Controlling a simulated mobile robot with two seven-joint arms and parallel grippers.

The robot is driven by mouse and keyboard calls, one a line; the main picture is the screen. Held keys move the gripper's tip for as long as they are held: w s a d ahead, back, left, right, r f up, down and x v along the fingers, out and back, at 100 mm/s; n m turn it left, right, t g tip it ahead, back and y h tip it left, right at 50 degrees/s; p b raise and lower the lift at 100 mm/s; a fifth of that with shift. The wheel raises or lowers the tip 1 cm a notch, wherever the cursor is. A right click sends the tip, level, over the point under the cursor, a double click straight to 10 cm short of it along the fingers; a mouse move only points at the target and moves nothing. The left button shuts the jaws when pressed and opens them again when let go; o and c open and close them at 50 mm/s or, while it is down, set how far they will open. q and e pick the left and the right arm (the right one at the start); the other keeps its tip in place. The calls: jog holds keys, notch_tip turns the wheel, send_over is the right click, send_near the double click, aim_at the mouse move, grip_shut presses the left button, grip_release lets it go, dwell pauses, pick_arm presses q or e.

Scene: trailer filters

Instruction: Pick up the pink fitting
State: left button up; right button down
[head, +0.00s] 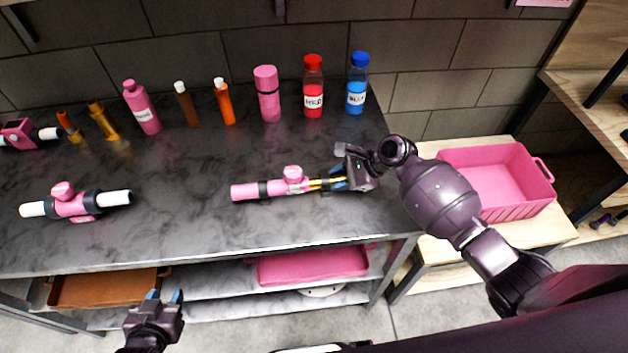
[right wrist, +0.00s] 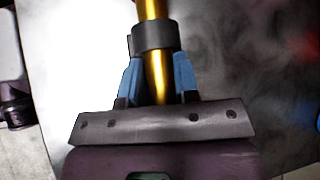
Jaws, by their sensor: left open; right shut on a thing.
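A pink fitting (head: 258,190) with a round pink knob, black bands and a thin gold end is on or just above the dark worktop, near its right front; I cannot tell if it touches. My right gripper (head: 335,184) is shut on its gold end. In the right wrist view the gold tube (right wrist: 153,12) with a black collar (right wrist: 155,37) sits between the blue fingertips of this gripper (right wrist: 160,78). Another pink fitting with white ends (head: 76,206) lies at the left front. My left gripper (head: 165,296) is open and empty, low before the worktop.
Several bottles stand along the back, including a red one (head: 313,88) and a blue one (head: 357,85). A pink bin (head: 505,205) stands on a wooden bench at right. A pink tray (head: 312,265) and brown tray (head: 105,290) sit on the shelf below. The worktop's middle (head: 185,180) is clear.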

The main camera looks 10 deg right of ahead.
notch_tip(320, 180, up, 20)
jog(key=p, duration=0.3)
jog(key=shift+r, duration=0.1)
dwell(0.4)
jog(key=p, duration=0.4)
dwell(0.7)
jog(key=shift+f, duration=0.25)
dwell(0.3)
